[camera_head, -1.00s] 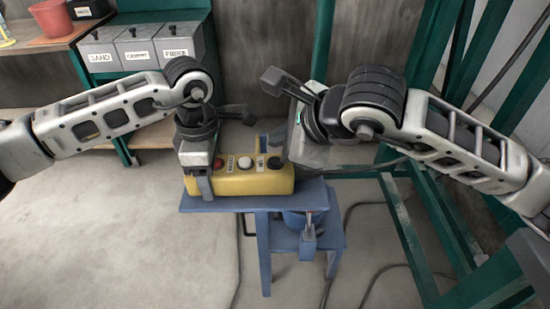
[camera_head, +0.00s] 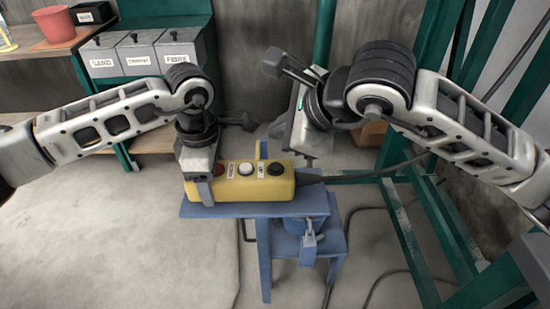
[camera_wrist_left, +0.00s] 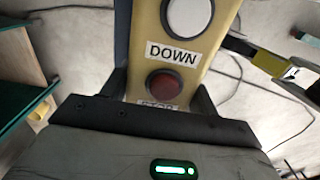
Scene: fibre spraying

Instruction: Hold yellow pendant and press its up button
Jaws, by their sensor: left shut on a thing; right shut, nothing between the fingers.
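The yellow pendant (camera_head: 240,193) lies on a blue stand, with a red, a white and a black button (camera_head: 275,166) along its top from left to right. My left gripper (camera_head: 204,186) is shut on its left end, beside the red button. In the left wrist view the gripper's fingers (camera_wrist_left: 160,98) straddle the yellow body (camera_wrist_left: 145,50). The white button (camera_wrist_left: 188,16) is labelled DOWN and the red button (camera_wrist_left: 164,85) STOP. The black button is outside that view. My right gripper (camera_head: 305,153) is shut and empty, above and right of the pendant, apart from the black button.
The blue stand (camera_head: 225,210) is narrow. A dark cable (camera_head: 350,178) runs right from the pendant. Green frame beams (camera_head: 430,230) stand at the right. Grey labelled bins (camera_head: 138,52) and a red pot (camera_head: 57,24) are at the back left. Open floor lies at the left.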

